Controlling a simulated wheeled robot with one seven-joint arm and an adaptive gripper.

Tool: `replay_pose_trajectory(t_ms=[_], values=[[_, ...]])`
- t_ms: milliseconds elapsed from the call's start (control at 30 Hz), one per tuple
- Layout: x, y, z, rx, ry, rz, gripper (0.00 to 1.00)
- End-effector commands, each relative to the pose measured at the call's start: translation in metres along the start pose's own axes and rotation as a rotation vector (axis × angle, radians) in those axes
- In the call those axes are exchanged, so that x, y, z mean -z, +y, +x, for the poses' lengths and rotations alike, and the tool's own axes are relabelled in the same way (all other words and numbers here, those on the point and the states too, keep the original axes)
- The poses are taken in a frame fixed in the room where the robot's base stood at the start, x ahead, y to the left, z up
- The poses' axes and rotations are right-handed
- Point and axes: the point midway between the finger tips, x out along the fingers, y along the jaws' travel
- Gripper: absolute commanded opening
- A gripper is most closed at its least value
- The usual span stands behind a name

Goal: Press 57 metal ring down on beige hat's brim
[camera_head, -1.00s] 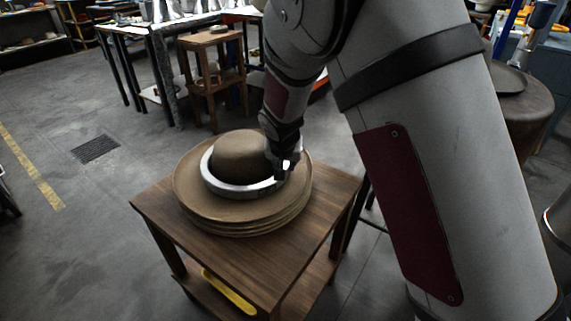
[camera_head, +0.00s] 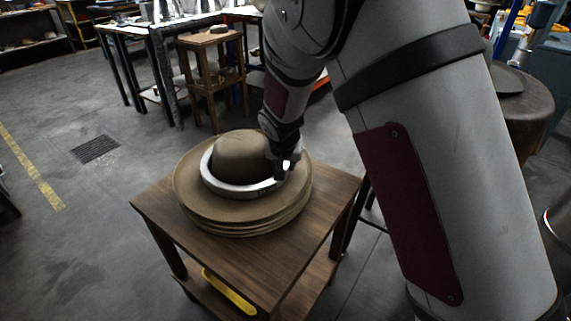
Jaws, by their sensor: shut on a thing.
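The beige hat (camera_head: 240,150) sits on a wooden table, its rounded crown up and its wide brim (camera_head: 205,207) spread flat. Several brims are stacked beneath it. The metal ring (camera_head: 232,191) encircles the base of the crown, over the brim; I cannot tell whether it touches the brim all round. My gripper (camera_head: 284,170) is at the right side of the ring, shut on its rim. The fingertips are small and partly dark in this view. The back of the ring is hidden behind the crown.
The small wooden table (camera_head: 160,208) has a lower shelf with a yellow object (camera_head: 229,292) on it. A wooden stool (camera_head: 212,75) and a workbench (camera_head: 128,28) stand behind. A round brown stand (camera_head: 520,110) is at the right. Floor at left is clear.

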Motion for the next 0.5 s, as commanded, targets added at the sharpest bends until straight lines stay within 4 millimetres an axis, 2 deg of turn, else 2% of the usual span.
replay_pose_trajectory(t_ms=[33,500], values=[[-0.0062,0.0013,0.0033,-0.006,-0.012,-0.003,0.0],[-0.0036,0.0013,-0.0009,-0.006,-0.011,-0.002,0.0]])
